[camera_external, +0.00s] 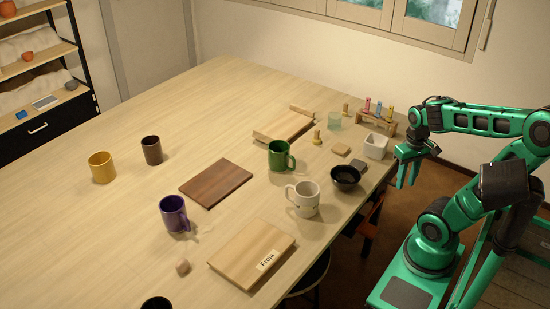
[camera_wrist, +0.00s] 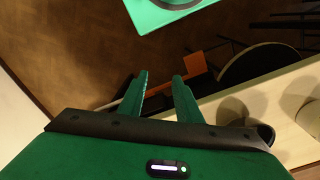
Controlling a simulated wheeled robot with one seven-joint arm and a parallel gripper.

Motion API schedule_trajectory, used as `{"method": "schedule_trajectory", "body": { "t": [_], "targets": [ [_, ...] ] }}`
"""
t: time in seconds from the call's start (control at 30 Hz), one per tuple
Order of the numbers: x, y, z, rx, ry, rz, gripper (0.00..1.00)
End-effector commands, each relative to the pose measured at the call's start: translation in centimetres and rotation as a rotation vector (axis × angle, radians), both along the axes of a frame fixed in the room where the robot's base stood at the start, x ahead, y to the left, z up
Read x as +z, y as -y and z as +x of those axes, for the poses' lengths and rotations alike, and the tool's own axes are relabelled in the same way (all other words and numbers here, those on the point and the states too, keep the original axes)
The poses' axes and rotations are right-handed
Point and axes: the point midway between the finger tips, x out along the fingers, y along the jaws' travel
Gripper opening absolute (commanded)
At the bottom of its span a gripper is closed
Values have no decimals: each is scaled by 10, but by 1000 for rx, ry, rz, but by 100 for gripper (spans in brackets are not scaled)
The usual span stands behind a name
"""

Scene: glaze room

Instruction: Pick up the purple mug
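The purple mug (camera_external: 174,214) stands upright on the wooden table (camera_external: 110,215) in the external view, left of the light board with a paper label. My gripper (camera_external: 407,182) hangs at the right, off the table's right edge, far from the mug. Its two green fingers point down and are apart with nothing between them. The wrist view shows the same open fingers (camera_wrist: 158,82) over the floor and the table edge. The purple mug is not seen in the wrist view.
A white mug (camera_external: 305,200), green mug (camera_external: 279,156), black bowl (camera_external: 345,178) and white container (camera_external: 375,146) stand between my gripper and the purple mug. A dark board (camera_external: 215,183) and labelled board (camera_external: 250,252) lie nearby.

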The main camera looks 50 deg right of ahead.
Motion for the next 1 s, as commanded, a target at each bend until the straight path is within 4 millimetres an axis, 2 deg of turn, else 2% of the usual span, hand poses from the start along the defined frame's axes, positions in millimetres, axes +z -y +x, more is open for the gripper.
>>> {"method": "schedule_trajectory", "body": {
  "t": [0.17,0.23,0.3,0.33,0.6,0.67,0.77,1.0],
  "targets": [
    [0,0,0,0,0,0,31],
    [0,0,0,0,0,0,43],
    [0,0,0,0,0,0,60],
    [0,0,0,0,0,0,63],
    [0,0,0,0,0,0,63],
    [8,0,-12,1,15,0,63],
    [20,0,-12,-1,19,-2,63],
    [68,0,-11,-1,18,-2,63]
  ]
}}
